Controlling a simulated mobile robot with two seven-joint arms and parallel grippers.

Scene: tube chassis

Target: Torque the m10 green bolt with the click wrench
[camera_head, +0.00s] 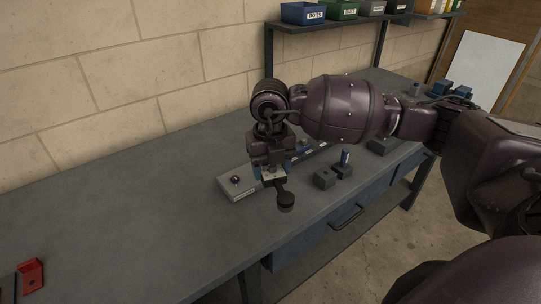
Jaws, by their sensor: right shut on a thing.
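My right arm reaches in from the right, and its gripper (270,160) points down over the workbench. It is shut on a dark tool with a round end (285,198), probably the click wrench; the arm hides most of it. Under and beside the gripper lies a long grey block (240,193) with a label on its front and a dark blue bolt head (236,179) at its left end. The gripper hides part of this block. I cannot make out a green bolt. My left gripper is not in view.
Right of the gripper stand small dark blocks (325,179), one holding a blue upright piece (345,157). A red tray (31,276) lies at the bench's left. Labelled bins, one blue (303,14), fill a shelf behind. The left half of the bench (130,220) is mostly clear.

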